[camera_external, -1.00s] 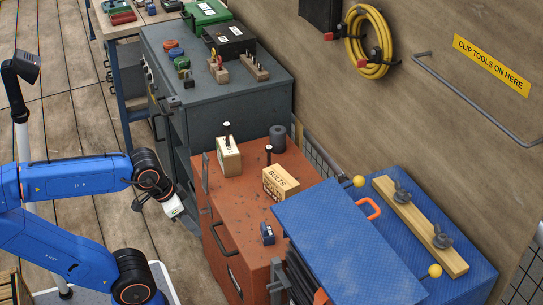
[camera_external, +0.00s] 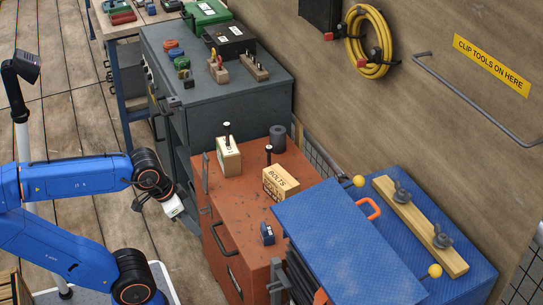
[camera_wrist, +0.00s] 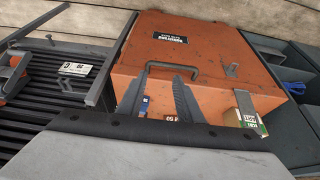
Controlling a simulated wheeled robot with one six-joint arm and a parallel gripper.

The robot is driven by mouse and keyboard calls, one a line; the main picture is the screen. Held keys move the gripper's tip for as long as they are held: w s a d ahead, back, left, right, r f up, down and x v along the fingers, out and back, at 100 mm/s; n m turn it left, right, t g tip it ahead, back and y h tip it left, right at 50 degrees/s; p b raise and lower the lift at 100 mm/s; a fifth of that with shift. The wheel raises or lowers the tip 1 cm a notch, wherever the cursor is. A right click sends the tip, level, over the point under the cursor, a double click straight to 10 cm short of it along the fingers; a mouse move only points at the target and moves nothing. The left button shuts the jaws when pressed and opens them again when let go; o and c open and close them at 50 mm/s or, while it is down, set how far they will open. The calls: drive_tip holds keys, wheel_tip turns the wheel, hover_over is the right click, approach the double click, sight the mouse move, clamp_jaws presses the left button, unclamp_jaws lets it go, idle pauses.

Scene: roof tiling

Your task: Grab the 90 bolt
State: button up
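A small pale box (camera_external: 228,158) with a dark-headed bolt (camera_external: 227,130) standing up from it is on the orange cabinet. A tan box marked BOLTS (camera_external: 280,182) sits to its right, with another dark-headed bolt (camera_external: 268,150) upright at it. I cannot read a 90 on either in the outside view. My gripper (camera_external: 174,208) hangs left of the cabinet, apart from both boxes. In the wrist view my gripper's two dark fingers (camera_wrist: 160,98) are spread with nothing held between them. A labelled box (camera_wrist: 248,125) with a grey upright piece stands to their right.
A dark grey cabinet (camera_external: 215,85) stands behind. Wooden floor (camera_external: 125,210) is open around my gripper.

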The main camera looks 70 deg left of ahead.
sight(269, 159)
drive_tip(key=w+a+r+n+t+y, duration=0.25)
drive_tip(key=w+a+r, duration=0.25)
drive_tip(key=w+a, duration=0.5)
drive_tip(key=w+a+r+n+t+y, duration=0.25)
drive_tip(key=w+a+r+y, duration=0.2)
drive_tip(key=w+a, duration=0.6)
drive_tip(key=w+a+f+m+h, duration=0.1)
drive_tip(key=w+f, duration=0.3)
drive_tip(key=w+a+f+m+h, duration=0.1)
drive_tip(key=w+a+f+h, duration=0.1)
drive_tip(key=w+f, duration=0.3)
drive_tip(key=w+a+f+h, duration=0.2)
drive_tip(key=w+f, duration=0.2)
drive_tip(key=w, duration=0.1)
drive_tip(key=shift+w+f+m+t, duration=0.1)
drive_tip(key=shift+f+m+t, duration=0.1)
drive_tip(key=shift+m+t, duration=0.15)
drive_tip(key=shift+x, duration=2.9)
drive_tip(key=shift+a+f, duration=0.1)
clamp_jaws()
